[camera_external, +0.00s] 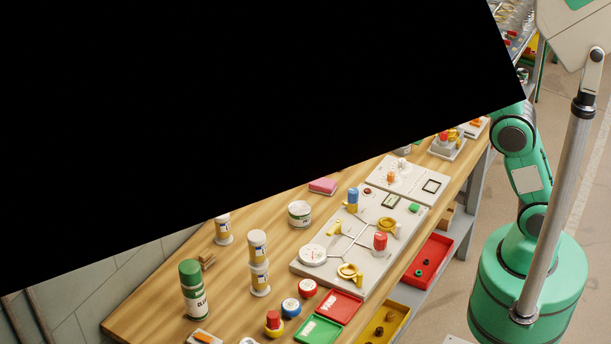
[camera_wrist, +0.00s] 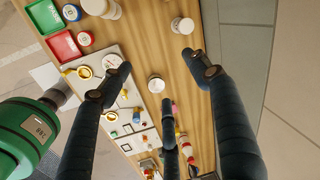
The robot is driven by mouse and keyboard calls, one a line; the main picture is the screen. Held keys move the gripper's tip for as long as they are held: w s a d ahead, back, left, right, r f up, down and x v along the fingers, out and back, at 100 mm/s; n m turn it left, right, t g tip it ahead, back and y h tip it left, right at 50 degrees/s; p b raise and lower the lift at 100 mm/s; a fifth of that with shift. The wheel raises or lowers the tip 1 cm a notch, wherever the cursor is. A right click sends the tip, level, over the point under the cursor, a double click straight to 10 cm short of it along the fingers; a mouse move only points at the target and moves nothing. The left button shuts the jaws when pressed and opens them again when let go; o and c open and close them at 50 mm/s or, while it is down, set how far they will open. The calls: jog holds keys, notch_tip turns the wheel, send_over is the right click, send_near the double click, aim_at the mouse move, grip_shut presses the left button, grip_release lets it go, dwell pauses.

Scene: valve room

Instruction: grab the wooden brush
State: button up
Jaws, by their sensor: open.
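In the external view my gripper is not visible; a large black area covers the upper left.
The wooden workbench (camera_external: 150,312) holds a green-capped bottle (camera_external: 194,290), white jars (camera_external: 258,247), a white can (camera_external: 300,213), a pink block (camera_external: 323,186) and a valve panel (camera_external: 345,278). Red (camera_external: 340,305) and green (camera_external: 318,331) trays lie near the front.

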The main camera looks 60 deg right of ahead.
jog(key=w+a+f+m+g+p, duration=0.1)
jog(key=w+a+f+m+p, duration=0.15)
jog(key=w+a+f, duration=0.7)
jog(key=m+p, duration=0.1)
jog(key=m, duration=0.2)
send_over(207, 254)
notch_tip(207, 254, down, 13)
jog(key=shift+s+d+f+g, duration=0.1)
jog(key=shift+s+f+g, duration=0.05)
jog(key=shift+f+g, duration=0.2)
notch_tip(207, 254, down, 8)
jog(key=shift+f, duration=0.25)
jog(key=shift+f+p, duration=0.6)
jog(key=shift+f, duration=2.05)
